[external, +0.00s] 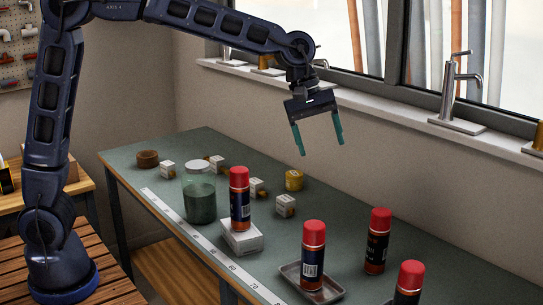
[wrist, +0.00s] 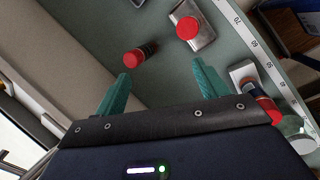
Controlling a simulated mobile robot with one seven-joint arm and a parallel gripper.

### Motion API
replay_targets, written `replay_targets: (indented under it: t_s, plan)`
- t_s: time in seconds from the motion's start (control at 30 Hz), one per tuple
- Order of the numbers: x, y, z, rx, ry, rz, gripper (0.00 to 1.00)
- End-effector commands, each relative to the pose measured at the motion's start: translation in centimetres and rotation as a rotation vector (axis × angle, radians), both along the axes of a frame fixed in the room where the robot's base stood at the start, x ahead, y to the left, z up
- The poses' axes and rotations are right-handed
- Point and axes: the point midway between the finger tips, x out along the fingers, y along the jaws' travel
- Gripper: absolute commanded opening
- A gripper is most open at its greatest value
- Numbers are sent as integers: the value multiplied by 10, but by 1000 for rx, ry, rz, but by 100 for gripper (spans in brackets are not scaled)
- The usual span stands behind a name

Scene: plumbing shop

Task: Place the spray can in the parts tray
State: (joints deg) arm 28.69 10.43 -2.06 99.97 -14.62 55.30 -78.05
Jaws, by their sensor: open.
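Several similar dark spray cans with red caps stand on the bench; I cannot tell which one the task means. One spray can (external: 313,250) stands upright in a shallow grey metal tray (external: 335,292); this tray also shows in the wrist view (wrist: 207,30). Another can (external: 377,245) stands on the bare bench to its right, also in the wrist view (wrist: 140,55). Another can (external: 408,285) is cut off at the bottom edge. My gripper (external: 321,148) is open and empty, high above the bench; its fingers show in the wrist view (wrist: 160,68).
A ruler strip (external: 215,256) runs along the front edge. A tap (external: 455,95) stands on the windowsill.

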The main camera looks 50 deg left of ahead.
Motion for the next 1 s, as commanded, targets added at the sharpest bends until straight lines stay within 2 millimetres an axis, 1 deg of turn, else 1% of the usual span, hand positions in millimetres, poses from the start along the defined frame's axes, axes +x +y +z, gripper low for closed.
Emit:
replay_targets:
  t_s: [0.03, 0.07, 0.1, 0.17, 0.2, 0.27, 0.3, 0.37, 0.4, 0.47, 0.6, 0.7, 0.83, 1.0]
  plan:
    - [-7, 23, 9, 9, -26, -22, 72]
    - [-12, 35, 13, 18, -41, -41, 72]
    - [-17, 51, 18, 28, -62, -66, 72]
    - [-28, 74, 25, 46, -91, -103, 72]
    - [-34, 90, 29, 58, -110, -128, 72]
    - [-46, 113, 33, 78, -137, -166, 72]
    - [-54, 127, 36, 90, -155, -191, 72]
    - [-66, 149, 40, 110, -181, -228, 72]
    - [-75, 163, 42, 126, -197, -253, 72]
    - [-89, 183, 44, 148, -222, -289, 72]
    - [-124, 228, 45, 204, -272, -377, 72]
    - [-150, 257, 43, 245, -305, -440, 72]
    - [-186, 291, 36, 302, -341, -522, 72]
    - [-234, 329, 22, 379, -378, -630, 72]
